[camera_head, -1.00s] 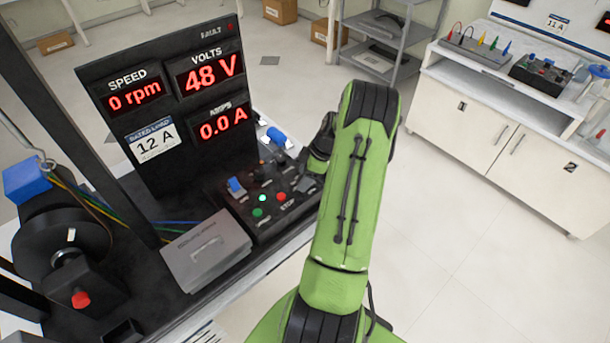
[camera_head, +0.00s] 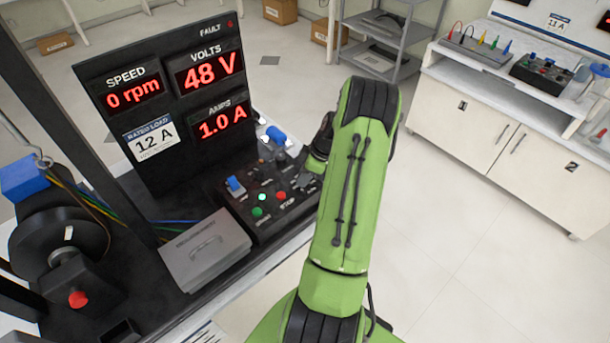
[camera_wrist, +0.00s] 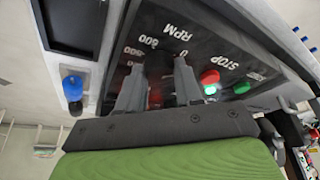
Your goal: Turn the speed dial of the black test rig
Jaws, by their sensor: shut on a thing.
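The black test rig's control box (camera_head: 250,222) stands at the front of the rig's bench in the head view. The dark speed dial (camera_wrist: 157,68) sits on its panel in the wrist view, by the printed RPM, 0 and 800 marks. My gripper (camera_wrist: 159,82) has one finger on each side of the dial and is shut on it. The fingers hide part of the dial and its pointer. In the head view my arm hides most of the gripper. The display panel (camera_head: 117,127) reads speed 0 rpm, 48 V and 1.0 A.
Beside the dial are a red stop button (camera_wrist: 209,77), a lit green lamp (camera_wrist: 210,89) and a green button (camera_wrist: 241,87). A blue switch (camera_head: 235,186) is on the box. A grey box (camera_head: 206,250) and a black wheel (camera_head: 45,245) stand left.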

